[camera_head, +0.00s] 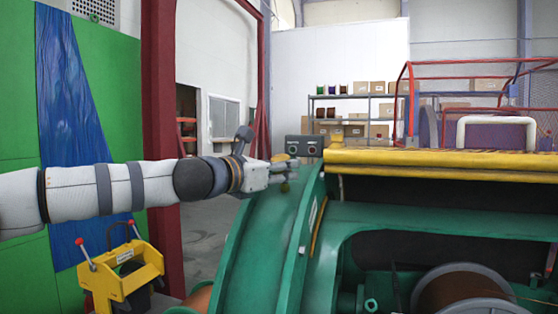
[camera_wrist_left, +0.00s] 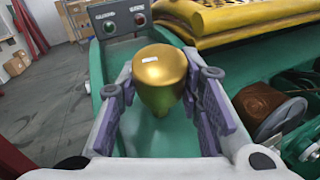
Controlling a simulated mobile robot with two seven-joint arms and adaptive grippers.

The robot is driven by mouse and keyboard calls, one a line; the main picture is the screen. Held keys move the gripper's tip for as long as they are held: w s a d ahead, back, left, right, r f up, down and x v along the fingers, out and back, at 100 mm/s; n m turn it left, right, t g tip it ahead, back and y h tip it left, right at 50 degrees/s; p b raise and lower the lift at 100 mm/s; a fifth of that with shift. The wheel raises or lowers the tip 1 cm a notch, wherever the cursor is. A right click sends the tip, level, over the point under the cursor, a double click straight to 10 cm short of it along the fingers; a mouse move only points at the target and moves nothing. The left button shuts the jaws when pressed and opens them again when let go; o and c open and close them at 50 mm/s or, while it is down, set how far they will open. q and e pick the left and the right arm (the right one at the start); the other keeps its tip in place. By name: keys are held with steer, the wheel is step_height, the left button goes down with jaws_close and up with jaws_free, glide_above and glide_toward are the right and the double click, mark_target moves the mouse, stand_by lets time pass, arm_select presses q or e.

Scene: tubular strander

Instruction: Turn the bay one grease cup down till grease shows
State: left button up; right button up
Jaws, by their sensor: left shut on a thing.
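The grease cup (camera_wrist_left: 160,75) is a rounded brass cup with a small white label on top. It stands between the two finger pads of my left gripper (camera_wrist_left: 163,103) in the left wrist view, and the gripper is shut on it. In the head view my left gripper (camera_head: 284,172) reaches in from the left to the top of the green machine housing (camera_head: 262,235). Only a small brassy bit of the cup shows there below the fingers. The cup's lower end is hidden, and I see no grease around it. My right gripper is not in view.
A grey control box (camera_head: 304,146) with buttons stands just behind the cup. A yellow guard (camera_head: 440,160) runs along the machine to the right, with a large reel (camera_head: 465,292) below it. A yellow stand (camera_head: 120,278) with red-tipped handles is under my left arm.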

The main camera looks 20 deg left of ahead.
arm_select(q)
steer(key=shift+s+r+m+h, duration=0.1)
steer(key=shift+r+m+h, duration=0.2)
steer(key=shift+r+h, duration=0.1)
steer(key=shift+f+g, duration=0.3)
steer(key=shift+f, duration=0.1)
steer(key=o, duration=1.2)
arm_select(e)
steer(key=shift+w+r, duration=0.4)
arm_select(q)
steer(key=v, duration=1.1)
steer(key=shift+s+a, duration=0.25)
steer(key=shift+s, duration=0.1)
